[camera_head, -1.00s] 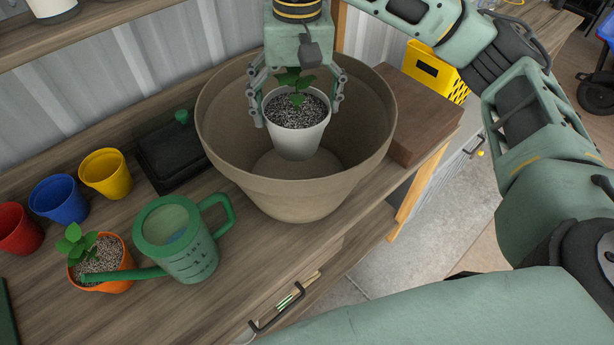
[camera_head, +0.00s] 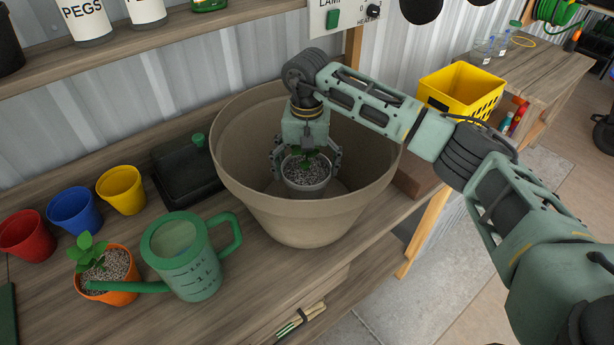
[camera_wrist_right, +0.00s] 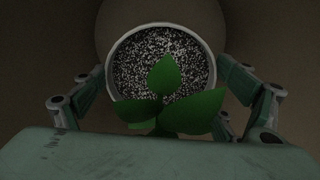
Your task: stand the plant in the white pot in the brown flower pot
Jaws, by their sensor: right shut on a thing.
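The plant in the white pot (camera_head: 306,178) is inside the large brown flower pot (camera_head: 305,215), low in its cavity and upright. My right gripper (camera_head: 307,168) reaches down into the brown pot and is shut on the white pot, with a finger on each side of it. In the right wrist view the white pot's rim (camera_wrist_right: 118,48), speckled soil and green leaves (camera_wrist_right: 170,105) show between the fingers. The brown pot's front wall hides the white pot's base in part, so I cannot tell whether it touches the bottom. My left gripper is not in view.
A green watering can (camera_head: 187,262) and an orange pot with a plant (camera_head: 108,290) stand left of the brown pot. Red, blue and yellow cups (camera_head: 121,190) and a black lidded box (camera_head: 183,172) are behind them. A yellow crate (camera_head: 460,90) stands at the right.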

